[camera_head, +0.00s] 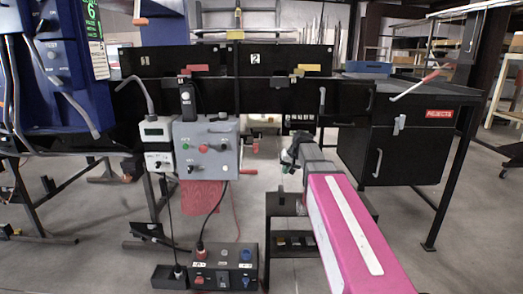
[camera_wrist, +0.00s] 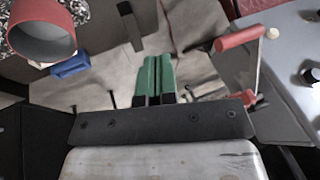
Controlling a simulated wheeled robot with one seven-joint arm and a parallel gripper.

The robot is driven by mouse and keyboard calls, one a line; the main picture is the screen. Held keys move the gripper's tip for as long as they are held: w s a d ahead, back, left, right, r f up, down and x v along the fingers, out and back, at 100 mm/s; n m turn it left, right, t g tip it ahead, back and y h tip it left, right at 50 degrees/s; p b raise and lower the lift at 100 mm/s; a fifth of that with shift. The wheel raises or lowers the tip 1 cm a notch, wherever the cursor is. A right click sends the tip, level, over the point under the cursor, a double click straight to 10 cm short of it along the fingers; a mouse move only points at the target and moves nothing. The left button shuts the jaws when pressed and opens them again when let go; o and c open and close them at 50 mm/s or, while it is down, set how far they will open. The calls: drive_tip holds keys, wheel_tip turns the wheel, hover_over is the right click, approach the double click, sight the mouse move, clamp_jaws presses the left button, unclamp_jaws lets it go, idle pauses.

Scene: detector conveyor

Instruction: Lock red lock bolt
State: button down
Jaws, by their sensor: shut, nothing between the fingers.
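In the head view, a red bar-like piece (camera_head: 195,69) sits on the front of the black bin marked 1; I cannot tell for sure that it is the red lock bolt. My gripper (camera_head: 284,166) is in front of the black stand, below and to the right of that piece and clear of it. The wrist view shows its green fingers (camera_wrist: 153,76) pressed together and empty. A red cylindrical handle (camera_wrist: 240,38) with a thin rod stands to their right, apart from them. A red round cup-like part (camera_wrist: 40,32) is at upper left.
A grey control box (camera_head: 207,150) with buttons stands left of my gripper. A yellow piece (camera_head: 312,69) is on bin 2. The black rejects cabinet (camera_head: 400,150) stands at right. A blue block (camera_wrist: 70,64) shows in the wrist view. A low black shelf (camera_head: 290,246) stands below my arm.

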sight(255, 149)
drive_tip(key=w+a+r, duration=0.1)
drive_tip(key=w+r, duration=0.2)
drive_tip(key=r, duration=0.3)
drive_tip(key=w+a+r+t+y, duration=0.1)
drive_tip(key=w+r, duration=0.2)
drive_tip(key=r, duration=0.4)
drive_tip(key=shift+w+r+n+y, duration=0.3)
drive_tip(key=shift+w, duration=0.1)
drive_tip(key=shift+a+f, duration=0.1)
drive_tip(key=w+a+f, duration=0.4)
drive_tip(key=a+f, duration=0.3)
drive_tip(key=a, duration=0.1)
drive_tip(key=shift+a+f, duration=0.25)
drive_tip(key=shift+f, duration=0.15)
drive_tip(key=shift+w+a, duration=0.1)
drive_tip(key=shift+a, duration=1.45)
